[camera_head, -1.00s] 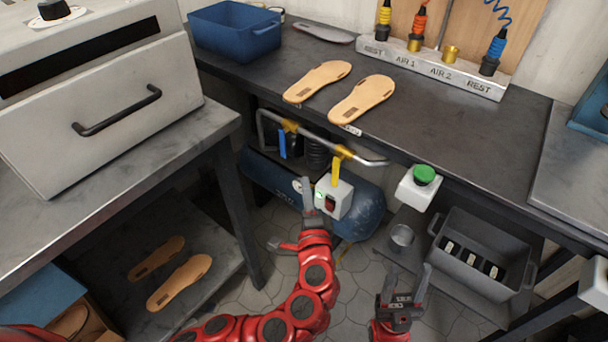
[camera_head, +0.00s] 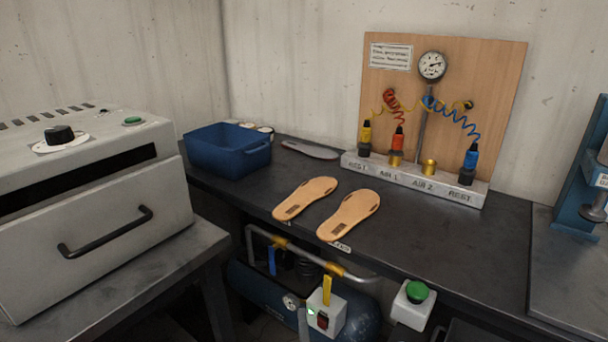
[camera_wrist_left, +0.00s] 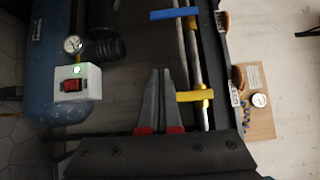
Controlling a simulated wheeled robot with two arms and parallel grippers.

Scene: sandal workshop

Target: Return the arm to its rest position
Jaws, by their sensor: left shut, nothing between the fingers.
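My left gripper (camera_head: 303,322) shows only as grey fingertips at the bottom edge of the head view, beside the white switch box (camera_head: 327,312). In the left wrist view my left gripper (camera_wrist_left: 160,76) is shut and empty, its two fingers together. There the yellow lever (camera_wrist_left: 193,97) is just right of the fingers; I cannot tell if they touch. The switch box (camera_wrist_left: 78,82), with a red rocker and a lit green lamp, is to the left. My right gripper is out of view.
The blue compressor tank (camera_head: 257,309) sits under the dark bench (camera_head: 420,235), by a pipe with a blue lever (camera_head: 271,261). Two tan soles (camera_head: 305,198) and a blue bin (camera_head: 222,152) are on the bench. A green button (camera_head: 417,291) is at its front edge. A grey oven (camera_head: 100,215) stands left.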

